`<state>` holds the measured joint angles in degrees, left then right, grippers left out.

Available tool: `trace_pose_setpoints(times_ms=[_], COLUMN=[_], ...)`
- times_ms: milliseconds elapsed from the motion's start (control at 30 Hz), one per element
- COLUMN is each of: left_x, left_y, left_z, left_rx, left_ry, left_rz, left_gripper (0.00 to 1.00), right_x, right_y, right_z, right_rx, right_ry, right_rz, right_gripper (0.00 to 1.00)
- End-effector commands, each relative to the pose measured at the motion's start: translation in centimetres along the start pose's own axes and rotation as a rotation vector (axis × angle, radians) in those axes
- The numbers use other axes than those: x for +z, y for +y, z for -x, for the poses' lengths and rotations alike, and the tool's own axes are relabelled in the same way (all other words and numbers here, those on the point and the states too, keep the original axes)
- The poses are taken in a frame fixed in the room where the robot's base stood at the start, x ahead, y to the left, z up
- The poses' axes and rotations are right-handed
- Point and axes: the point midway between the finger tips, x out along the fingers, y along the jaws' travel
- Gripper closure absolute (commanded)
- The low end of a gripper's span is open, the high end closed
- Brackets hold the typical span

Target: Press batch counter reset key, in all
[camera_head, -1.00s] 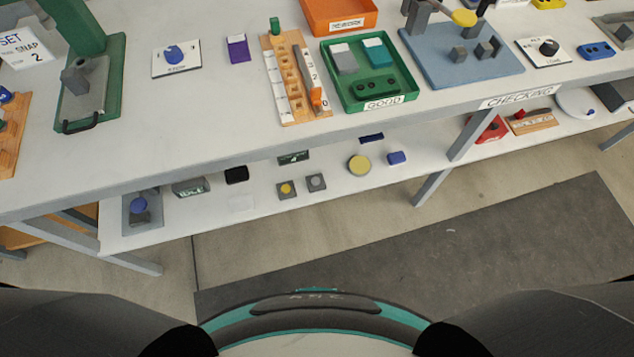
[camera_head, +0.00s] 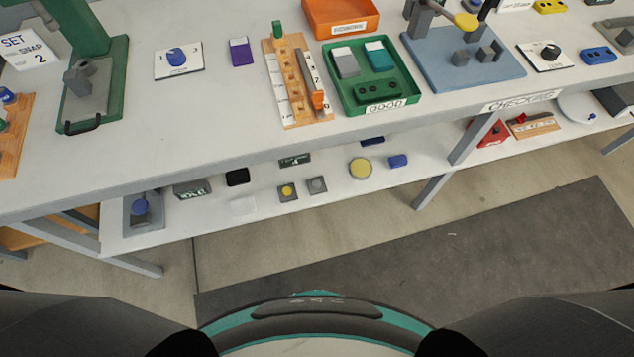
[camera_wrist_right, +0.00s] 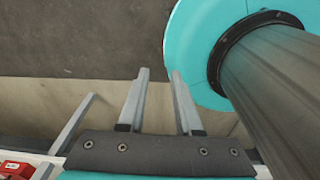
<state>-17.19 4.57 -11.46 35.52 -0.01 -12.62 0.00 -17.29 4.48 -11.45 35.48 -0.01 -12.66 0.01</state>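On the lower shelf, a small dark display box (camera_head: 295,160) bears a pale marking too small to read. In front of it are two small square grey keys, one with a yellow round top (camera_head: 287,192) and one with a grey round top (camera_head: 317,185). I cannot tell which of them is the batch counter's reset key. My right gripper (camera_wrist_right: 159,73) shows in the right wrist view with its two fingers apart and nothing between them. It is away from the shelf items. My left gripper is not in view.
The white bench top (camera_head: 200,125) overhangs the lower shelf (camera_head: 345,195). A grey-green box (camera_head: 192,189), black block (camera_head: 238,177), yellow disc (camera_head: 360,168) and blue block (camera_head: 397,161) lie near the keys. A grey leg (camera_head: 432,190) stands to the right. Floor in front is clear.

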Motion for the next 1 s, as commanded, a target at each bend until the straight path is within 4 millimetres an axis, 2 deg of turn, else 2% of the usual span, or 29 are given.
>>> trace_pose_setpoints(times_ms=[33,267,1000], left_x=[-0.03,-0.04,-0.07], left_y=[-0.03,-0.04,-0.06], left_z=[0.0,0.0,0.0], left_rx=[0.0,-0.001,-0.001], left_ry=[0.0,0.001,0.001], left_rz=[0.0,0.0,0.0], left_gripper=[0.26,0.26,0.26], right_x=[-0.09,-0.17,-0.25], right_y=[0.01,0.02,0.07], right_z=[-0.01,-0.01,-0.01], right_rx=[0.0,0.0,0.001], right_ry=[0.001,0.003,0.005], right_rz=[0.0,0.0,0.0], right_gripper=[0.73,0.99,1.0])
